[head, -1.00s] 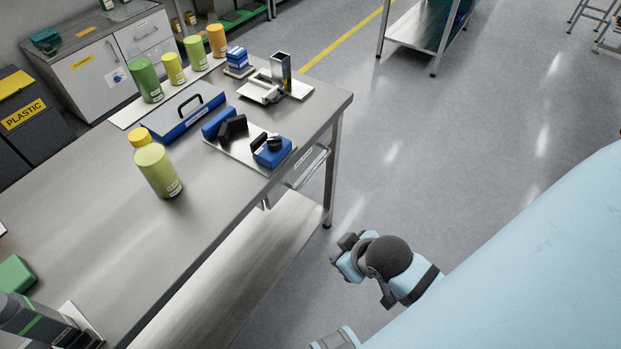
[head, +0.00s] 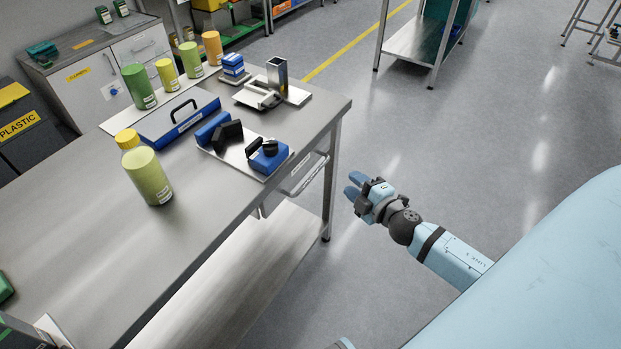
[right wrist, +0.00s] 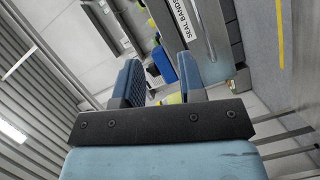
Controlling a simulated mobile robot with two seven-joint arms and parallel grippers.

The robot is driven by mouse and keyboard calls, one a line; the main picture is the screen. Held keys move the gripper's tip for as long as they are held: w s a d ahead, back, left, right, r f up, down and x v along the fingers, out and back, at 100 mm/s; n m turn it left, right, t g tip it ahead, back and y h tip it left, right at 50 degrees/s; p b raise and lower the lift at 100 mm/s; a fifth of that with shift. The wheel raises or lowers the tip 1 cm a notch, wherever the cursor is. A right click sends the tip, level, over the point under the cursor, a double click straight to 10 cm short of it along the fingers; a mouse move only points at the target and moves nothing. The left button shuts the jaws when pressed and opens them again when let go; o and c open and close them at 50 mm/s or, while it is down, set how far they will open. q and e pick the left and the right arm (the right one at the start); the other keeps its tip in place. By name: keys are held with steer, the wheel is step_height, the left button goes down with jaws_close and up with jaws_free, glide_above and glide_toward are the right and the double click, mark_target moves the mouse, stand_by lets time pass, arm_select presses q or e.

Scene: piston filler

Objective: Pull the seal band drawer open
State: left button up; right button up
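The seal band drawer (head: 298,172) sits under the top at the table's right end, with a long bar handle (head: 312,177) on its front. It looks shut. The right wrist view shows its "SEAL BANDS" label (right wrist: 184,18) close to the fingers. My right gripper (head: 353,186) is to the right of the handle in the head view, apart from it, with its blue fingers towards the table. In the right wrist view the fingers (right wrist: 163,78) are spread with nothing between them. My left gripper is not in view.
A table leg (head: 329,190) stands near the right gripper. The floor (head: 460,130) to the right is clear.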

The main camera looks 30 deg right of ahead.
mark_target(310, 177)
steer(key=w+a+f+n+g+y, duration=0.1)
steer(key=w+f+n, duration=0.1)
steer(key=w, duration=0.2)
steer(key=w+a+f+n+y, duration=0.2)
steer(key=w+n, duration=0.1)
steer(key=w, duration=0.1)
steer(key=w+a+f+n+g+y, duration=0.1)
steer(key=w+f+n+y, duration=0.1)
steer(key=w, duration=0.3)
steer(key=shift+a+f+n+g, duration=0.15)
steer(key=shift+f+n+g, duration=0.15)
steer(key=shift+f, duration=0.1)
jaws_close()
